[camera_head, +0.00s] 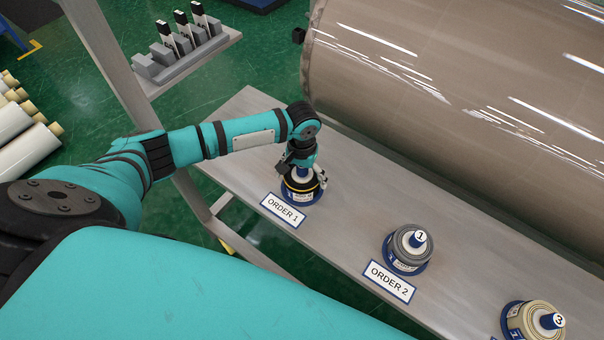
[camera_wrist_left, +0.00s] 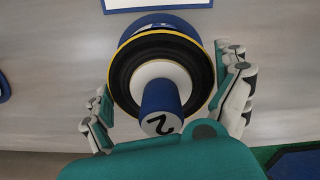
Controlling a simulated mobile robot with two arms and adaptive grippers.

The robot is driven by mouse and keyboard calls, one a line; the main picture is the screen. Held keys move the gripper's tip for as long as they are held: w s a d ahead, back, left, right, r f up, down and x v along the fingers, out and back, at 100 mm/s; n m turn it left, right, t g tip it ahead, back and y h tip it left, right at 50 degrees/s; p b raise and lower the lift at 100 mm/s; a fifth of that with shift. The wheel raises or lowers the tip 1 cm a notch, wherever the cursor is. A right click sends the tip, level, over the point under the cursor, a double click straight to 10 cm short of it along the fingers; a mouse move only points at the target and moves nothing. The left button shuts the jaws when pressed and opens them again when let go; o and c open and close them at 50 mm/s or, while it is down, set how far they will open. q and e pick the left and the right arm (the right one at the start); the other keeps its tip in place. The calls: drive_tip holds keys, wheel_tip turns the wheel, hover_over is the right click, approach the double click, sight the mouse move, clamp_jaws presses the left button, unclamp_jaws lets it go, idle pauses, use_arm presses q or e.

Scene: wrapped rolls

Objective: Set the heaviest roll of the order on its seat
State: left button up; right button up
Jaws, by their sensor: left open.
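A black roll with a yellow edge (camera_head: 299,187) sits by the ORDER 1 sign (camera_head: 283,211). In the left wrist view the black roll (camera_wrist_left: 122,80) has a white core and a blue peg marked 2 (camera_wrist_left: 158,103), over a blue base (camera_wrist_left: 187,24). My left gripper (camera_head: 304,178) is over this roll; its fingers (camera_wrist_left: 165,75) are open on both sides of it, and I cannot tell whether they touch it. A grey roll with a peg marked 1 (camera_head: 407,245) is by the ORDER 2 sign (camera_head: 389,281). A cream roll with a peg marked 3 (camera_head: 530,320) is farther right. My right gripper is not seen.
A huge wrapped roll (camera_head: 450,90) lies behind the grey bench (camera_head: 350,190). A side shelf (camera_head: 215,48) holds a grey rack (camera_head: 175,62) with several upright black-and-white items. White rolls (camera_head: 25,140) lie at the far left. The bench between the bases is clear.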

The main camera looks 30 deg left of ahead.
use_arm(q)
wheel_tip(320, 180, up, 12)
idle(0.5)
idle(0.5)
